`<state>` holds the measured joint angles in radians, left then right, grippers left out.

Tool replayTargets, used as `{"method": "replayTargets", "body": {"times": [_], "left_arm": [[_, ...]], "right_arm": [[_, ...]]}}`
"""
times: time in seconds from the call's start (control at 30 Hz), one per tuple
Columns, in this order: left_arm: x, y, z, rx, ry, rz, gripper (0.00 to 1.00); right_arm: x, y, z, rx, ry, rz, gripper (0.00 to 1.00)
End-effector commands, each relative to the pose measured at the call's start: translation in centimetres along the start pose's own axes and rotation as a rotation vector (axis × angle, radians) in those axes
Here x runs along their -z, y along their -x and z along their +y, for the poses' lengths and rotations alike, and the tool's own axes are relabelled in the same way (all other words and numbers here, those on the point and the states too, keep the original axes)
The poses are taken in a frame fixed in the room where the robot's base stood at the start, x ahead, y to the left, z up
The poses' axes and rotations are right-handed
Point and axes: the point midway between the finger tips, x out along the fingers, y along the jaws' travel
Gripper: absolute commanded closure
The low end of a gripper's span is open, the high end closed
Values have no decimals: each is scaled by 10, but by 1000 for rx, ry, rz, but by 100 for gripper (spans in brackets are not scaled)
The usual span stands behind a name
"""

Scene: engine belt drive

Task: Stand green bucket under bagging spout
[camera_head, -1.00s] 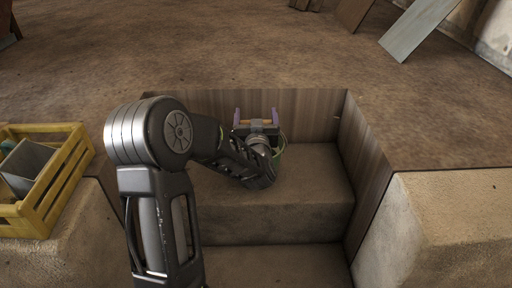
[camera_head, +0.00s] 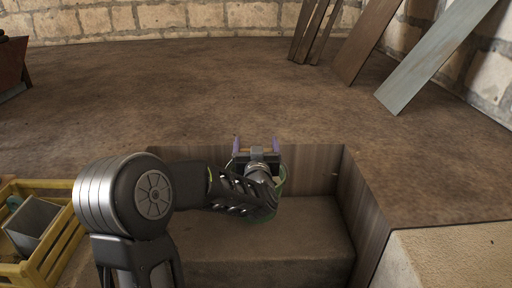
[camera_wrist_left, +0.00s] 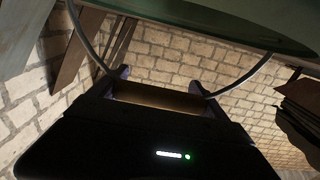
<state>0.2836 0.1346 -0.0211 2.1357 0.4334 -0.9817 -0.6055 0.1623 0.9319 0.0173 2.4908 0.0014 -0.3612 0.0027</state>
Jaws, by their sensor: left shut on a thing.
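The green bucket (camera_head: 281,180) is mostly hidden behind my left forearm in the head view; only parts of its green side and rim show. My left gripper (camera_head: 257,149) is shut on the bucket's handle, with the bucket hanging over the stepped pit. In the left wrist view the brown handle grip (camera_wrist_left: 160,97) lies across the jaws, its wire bail curves up both sides, and the pale green bucket (camera_wrist_left: 220,22) fills the top. I cannot make out a bagging spout in either view. My right gripper is not in view.
The pit has wooden side walls (camera_head: 365,215) and a step (camera_head: 310,235). A yellow crate (camera_head: 65,255) with a grey box stands at lower left. A red object (camera_head: 12,68) is at far left. Planks (camera_head: 435,60) lean at back right. The brown floor beyond is clear.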

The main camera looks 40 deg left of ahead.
Motion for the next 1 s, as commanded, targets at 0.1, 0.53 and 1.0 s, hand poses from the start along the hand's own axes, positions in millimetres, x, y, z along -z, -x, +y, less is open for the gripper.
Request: {"method": "replayTargets", "body": {"times": [0.1,0.53,1.0], "left_arm": [[1,0,0,0,1,3,86],[1,1,2,-8,1,3,86],[-8,36,84,-306,-1,3,86]], "right_arm": [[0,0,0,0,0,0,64],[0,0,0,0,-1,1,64],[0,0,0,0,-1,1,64]]}}
